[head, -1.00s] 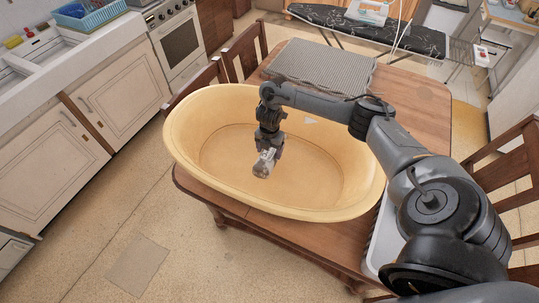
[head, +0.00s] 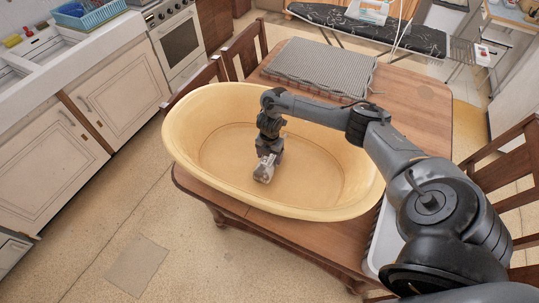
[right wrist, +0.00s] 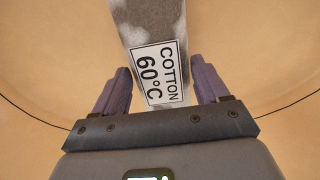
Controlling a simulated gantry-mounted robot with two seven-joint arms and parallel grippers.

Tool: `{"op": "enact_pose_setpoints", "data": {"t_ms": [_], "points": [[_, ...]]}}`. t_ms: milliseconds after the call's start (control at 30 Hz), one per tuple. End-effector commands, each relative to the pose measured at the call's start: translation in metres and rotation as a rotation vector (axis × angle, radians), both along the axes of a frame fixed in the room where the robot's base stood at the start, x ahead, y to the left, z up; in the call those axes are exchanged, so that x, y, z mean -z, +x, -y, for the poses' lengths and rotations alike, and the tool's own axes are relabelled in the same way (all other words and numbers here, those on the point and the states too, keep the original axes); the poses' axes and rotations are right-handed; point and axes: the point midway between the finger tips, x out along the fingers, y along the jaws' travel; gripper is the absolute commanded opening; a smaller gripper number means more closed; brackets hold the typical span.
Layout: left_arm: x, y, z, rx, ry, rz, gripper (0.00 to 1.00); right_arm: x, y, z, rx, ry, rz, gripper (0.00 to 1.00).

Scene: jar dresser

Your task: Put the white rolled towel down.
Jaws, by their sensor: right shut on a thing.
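The white rolled towel (head: 264,173) is a small greyish-white roll inside the yellow oval tub (head: 190,193). In the right wrist view the towel (right wrist: 142,22) shows mottled grey and white with a label reading COTTON 60°C. My right gripper (head: 268,160) points down into the tub and is shut on the towel. In the right wrist view its two purple-grey fingers (right wrist: 160,85) stand on either side of the towel. I cannot tell whether the towel touches the tub floor. My left gripper is not in view.
The tub stands on a wooden table (head: 415,115). A grey ribbed mat (head: 320,65) lies behind it, and a white tray (head: 372,240) is partly hidden under my arm at right. Wooden chairs stand around the table. The rest of the tub floor is bare.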

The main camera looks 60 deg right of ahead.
Motion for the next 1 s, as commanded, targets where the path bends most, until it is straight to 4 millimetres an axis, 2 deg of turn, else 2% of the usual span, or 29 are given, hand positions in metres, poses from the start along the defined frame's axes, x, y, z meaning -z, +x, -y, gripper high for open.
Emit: {"op": "enact_pose_setpoints", "data": {"t_ms": [67,100,267,533,667,867,1000], "points": [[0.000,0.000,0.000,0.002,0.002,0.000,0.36,-0.001,0.000,0.000,0.000,0.000,0.001,0.38],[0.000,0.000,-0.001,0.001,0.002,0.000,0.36,0.000,0.000,0.000,0.000,0.000,0.000,0.77],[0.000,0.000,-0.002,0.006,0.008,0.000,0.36,0.000,0.000,0.000,0.000,0.000,0.000,0.99],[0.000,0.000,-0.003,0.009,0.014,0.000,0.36,-0.001,0.000,0.000,0.000,0.000,0.001,0.99],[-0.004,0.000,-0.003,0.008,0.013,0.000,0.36,-0.008,0.001,0.000,0.000,0.000,0.002,0.99],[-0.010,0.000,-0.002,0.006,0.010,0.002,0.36,-0.034,0.001,0.001,-0.001,-0.002,0.004,0.99],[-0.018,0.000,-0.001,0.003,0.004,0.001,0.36,-0.063,0.001,0.001,0.000,-0.002,0.004,0.99]]}}
